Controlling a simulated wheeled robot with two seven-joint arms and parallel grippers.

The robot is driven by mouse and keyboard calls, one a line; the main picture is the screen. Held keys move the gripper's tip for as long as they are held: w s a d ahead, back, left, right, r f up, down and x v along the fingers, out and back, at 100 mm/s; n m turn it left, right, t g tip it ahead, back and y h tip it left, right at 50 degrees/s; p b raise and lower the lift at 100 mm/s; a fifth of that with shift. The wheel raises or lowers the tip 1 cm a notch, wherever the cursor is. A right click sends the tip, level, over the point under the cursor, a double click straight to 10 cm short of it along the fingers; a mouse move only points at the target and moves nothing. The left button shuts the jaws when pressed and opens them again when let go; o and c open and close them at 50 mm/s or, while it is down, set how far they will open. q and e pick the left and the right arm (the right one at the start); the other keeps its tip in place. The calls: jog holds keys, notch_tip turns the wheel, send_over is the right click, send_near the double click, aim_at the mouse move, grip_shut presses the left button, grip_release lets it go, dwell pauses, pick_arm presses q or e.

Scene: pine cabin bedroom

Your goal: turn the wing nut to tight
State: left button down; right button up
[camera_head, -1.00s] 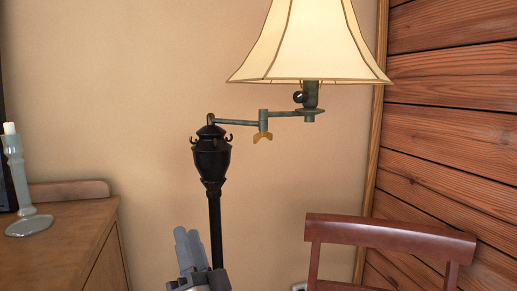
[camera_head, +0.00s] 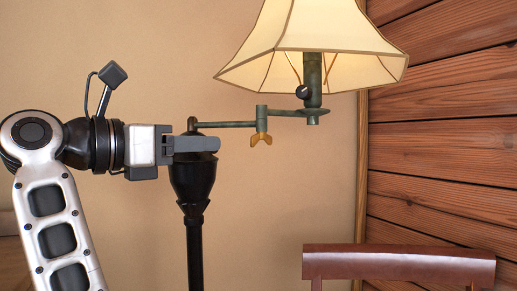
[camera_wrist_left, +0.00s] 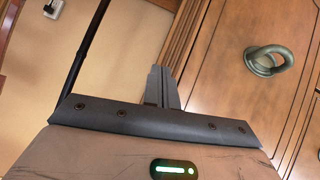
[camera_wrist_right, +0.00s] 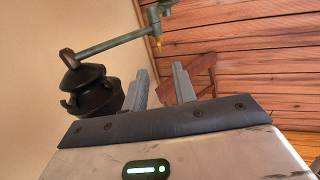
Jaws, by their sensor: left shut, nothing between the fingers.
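The brass wing nut (camera_head: 261,139) hangs under the elbow joint of the lamp's green swing arm (camera_head: 228,124), its two wings spread sideways and down. It also shows in the right wrist view (camera_wrist_right: 158,42), small and beyond the fingers. My right gripper (camera_head: 208,145) is level in front of the black post's top, pointing right at about the nut's height, with a gap to the nut. Its fingers (camera_wrist_right: 160,88) are apart with nothing between them. My left gripper (camera_wrist_left: 163,88) is shut and empty, facing a wooden drawer front; it is out of the head view.
The lamp shade (camera_head: 300,50) and a dark knob (camera_head: 303,92) are above and right of the nut. The black post (camera_head: 194,240) stands below my right gripper. A wooden chair back (camera_head: 400,265) is low right. A green ring pull (camera_wrist_left: 268,60) is near my left gripper.

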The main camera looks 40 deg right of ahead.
aim_at(262, 139)
jog(key=d+b, duration=0.1)
jog(key=d, duration=1.2)
jog(key=shift+s, duration=0.15)
grip_shut()
